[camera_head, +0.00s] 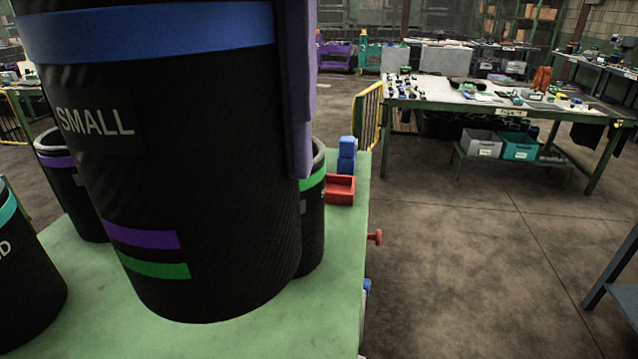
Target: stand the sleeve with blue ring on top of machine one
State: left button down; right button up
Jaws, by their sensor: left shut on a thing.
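The sleeve with the blue ring (190,170) is a large black cylinder filling the left foreground. It is marked SMALL and has purple and green stripes low on its side. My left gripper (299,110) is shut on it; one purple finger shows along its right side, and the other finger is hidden. The sleeve is slightly tilted in the picture and hangs in front of a green tabletop (345,270); I cannot tell whether its bottom touches. My right gripper is not in view. I cannot identify machine one here.
Black sleeves with a purple ring (88,205), a teal ring (25,290) and a green ring (313,225) stand on the green top. A red bin (340,190) and blue blocks (347,155) sit at its far right. A cluttered workbench (500,110) stands beyond open floor.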

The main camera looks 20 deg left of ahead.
pick_arm(q)
notch_tip(320, 180, down, 19)
jog(key=p, duration=0.2)
dwell(0.4)
jog(key=c, duration=1.4)
grip_release()
jog(key=shift+f, duration=0.1)
jog(key=o, duration=0.4)
jog(key=shift+o, duration=0.2)
